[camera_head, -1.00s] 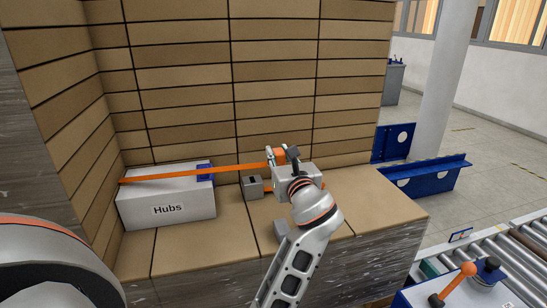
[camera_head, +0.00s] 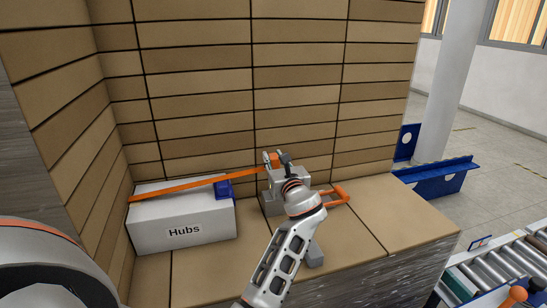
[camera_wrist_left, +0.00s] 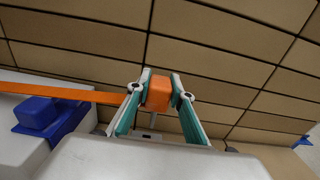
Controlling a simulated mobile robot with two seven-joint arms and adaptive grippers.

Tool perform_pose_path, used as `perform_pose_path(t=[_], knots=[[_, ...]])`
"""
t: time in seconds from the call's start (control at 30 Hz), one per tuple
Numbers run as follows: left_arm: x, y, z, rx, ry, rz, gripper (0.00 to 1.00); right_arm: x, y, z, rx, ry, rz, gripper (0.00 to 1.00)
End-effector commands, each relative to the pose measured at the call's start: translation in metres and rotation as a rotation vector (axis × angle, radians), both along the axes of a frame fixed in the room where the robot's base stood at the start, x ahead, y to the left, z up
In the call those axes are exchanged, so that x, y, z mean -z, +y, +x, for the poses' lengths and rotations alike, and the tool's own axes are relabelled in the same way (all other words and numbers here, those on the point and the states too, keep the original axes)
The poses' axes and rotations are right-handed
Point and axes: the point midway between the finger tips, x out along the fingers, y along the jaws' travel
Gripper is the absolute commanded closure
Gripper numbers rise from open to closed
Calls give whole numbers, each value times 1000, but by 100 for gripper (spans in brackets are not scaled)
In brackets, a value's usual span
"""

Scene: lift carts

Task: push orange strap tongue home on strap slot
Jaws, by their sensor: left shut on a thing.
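My left gripper (camera_head: 271,160) is shut on the orange strap tongue (camera_head: 275,158), a small orange block at the strap's end. The tongue also shows between the teal fingertips in the left wrist view (camera_wrist_left: 158,93). The orange strap (camera_head: 195,183) runs taut from the white Hubs box to the tongue. The strap slot, a grey block (camera_head: 268,205), stands on the ledge below the gripper, partly hidden by my wrist. The tongue is above it and appears apart. In the wrist view, a grey piece with a dark opening (camera_wrist_left: 147,133) shows below the tongue, between the fingers.
The white Hubs box (camera_head: 180,215) stands at left with a blue fitting (camera_head: 223,189) on it. An orange handle (camera_head: 338,195) lies to the right of my wrist. A wall of tan cartons (camera_head: 200,100) stands close behind. The ledge's right part (camera_head: 410,215) is clear.

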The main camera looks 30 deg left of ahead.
Motion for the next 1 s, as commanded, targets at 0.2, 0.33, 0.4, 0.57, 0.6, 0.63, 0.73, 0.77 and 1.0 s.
perform_pose_path(t=[0.2,0.33,0.4,0.57,0.6,0.63,0.73,0.77,1.0], knots=[[2,1,2,1,1,-1,100,1,-3,0,6,1,-2,60],[1,1,2,1,0,-1,100,1,-5,0,5,1,-6,60],[1,1,2,1,-1,-1,100,1,-6,0,3,1,-9,60],[3,1,2,1,1,-1,100,3,-8,-1,-4,1,-15,60],[5,1,2,1,1,-1,100,3,-8,-1,-5,1,-15,60],[6,1,2,1,1,-1,100,3,-7,-1,-6,1,-15,60],[11,1,2,1,1,-1,100,5,-3,-1,-10,-1,-10,60],[13,1,2,1,1,-1,100,5,-2,-1,-11,-2,-8,60],[34,1,2,1,1,-2,100,3,8,4,-20,-22,9,60]])
